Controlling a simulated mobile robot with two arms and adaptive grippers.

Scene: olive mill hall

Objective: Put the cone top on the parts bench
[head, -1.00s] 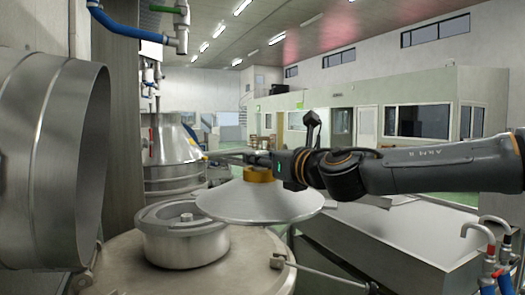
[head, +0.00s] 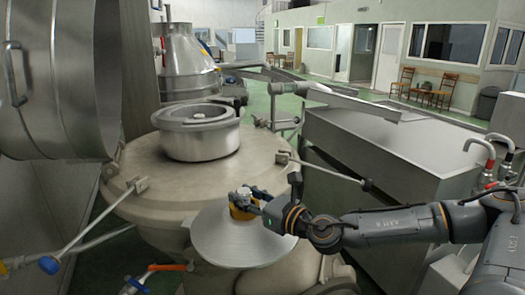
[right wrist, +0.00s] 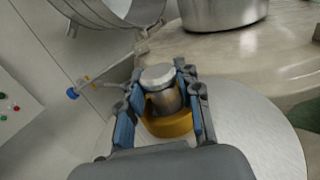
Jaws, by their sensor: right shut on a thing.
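The cone top (head: 232,243) is a wide, shallow silver metal cone with a yellow collar and a metal knob on top. My right gripper (head: 250,198) is shut on its knob and holds it in front of the large round vessel, over the vessel's near side. In the right wrist view the fingers (right wrist: 163,105) sit on both sides of the knob, above the yellow collar, and the cone top's sheet (right wrist: 255,145) spreads below. I cannot tell whether the cone touches the vessel. My left gripper is not in view. I cannot make out the parts bench.
The beige vessel lid (head: 260,150) carries a steel cylinder (head: 200,140) and clamp rods. A steel trough (head: 390,150) lies to the right. Valves with blue (head: 49,265) and orange (head: 168,267) handles are low in front.

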